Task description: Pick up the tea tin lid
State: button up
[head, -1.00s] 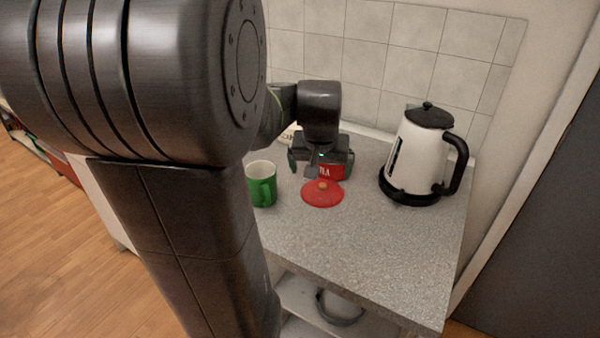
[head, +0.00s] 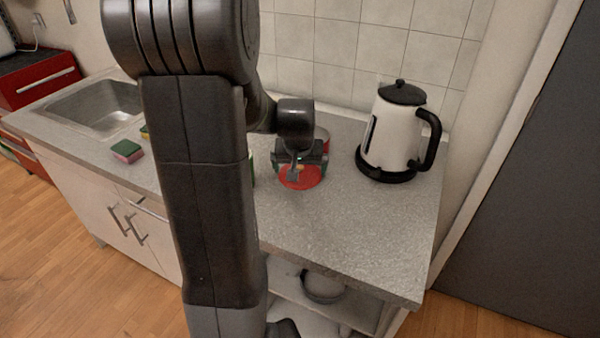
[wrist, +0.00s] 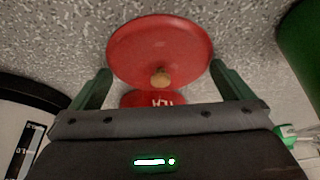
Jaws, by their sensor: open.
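The tea tin lid is a red disc with a small tan knob; it lies on the counter in the wrist view (wrist: 160,45) and shows under my gripper in the head view (head: 302,183). My gripper (head: 298,172) is open and empty above the lid. In the wrist view its two green fingers (wrist: 160,85) stand apart, either side of the knob, with the lid's rim ahead of them. The red tea tin (wrist: 150,98) with white lettering is partly hidden by my gripper body. I cannot tell the exact height of the fingertips over the lid.
A white and black kettle (head: 396,135) stands on the counter to the right. A green mug (wrist: 305,45) is close beside the gripper, mostly hidden by my arm in the head view. A sponge (head: 127,151) lies near the sink (head: 95,107). The front right counter is clear.

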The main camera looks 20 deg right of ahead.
jog(key=shift+s, duration=0.1)
jog(key=c, duration=1.1)
jog(key=shift+a+f, duration=0.1)
jog(key=shift+c, duration=0.7)
